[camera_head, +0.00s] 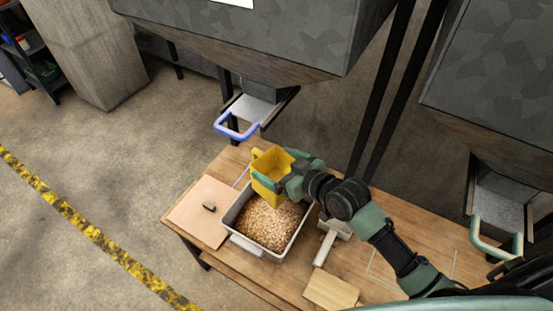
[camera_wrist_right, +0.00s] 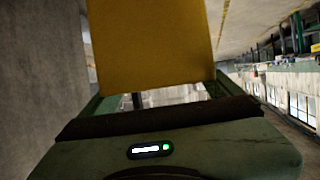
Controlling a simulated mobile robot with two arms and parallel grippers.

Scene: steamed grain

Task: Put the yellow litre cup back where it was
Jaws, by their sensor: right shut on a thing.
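The yellow litre cup (camera_head: 266,180) is held over the far end of a grey bin of grain in the head view. Its open top faces up and it looks empty inside, as far as I can see. My right gripper (camera_head: 287,177) is shut on the cup from the right side. In the right wrist view the cup (camera_wrist_right: 152,45) fills the upper middle, between the fingers of my right gripper (camera_wrist_right: 155,100). A marked outline (camera_head: 405,268) shows on the table at the right, partly hidden by my right arm. My left gripper is not in view.
The grain bin (camera_head: 237,243) stands on the wooden table (camera_head: 268,288). A pinkish board (camera_head: 192,222) with a small dark object (camera_head: 209,206) lies left of it. A pale tool (camera_head: 325,247) and wooden block (camera_head: 331,291) lie right. Hoppers with blue (camera_head: 235,133) and green (camera_head: 496,249) handles hang behind.

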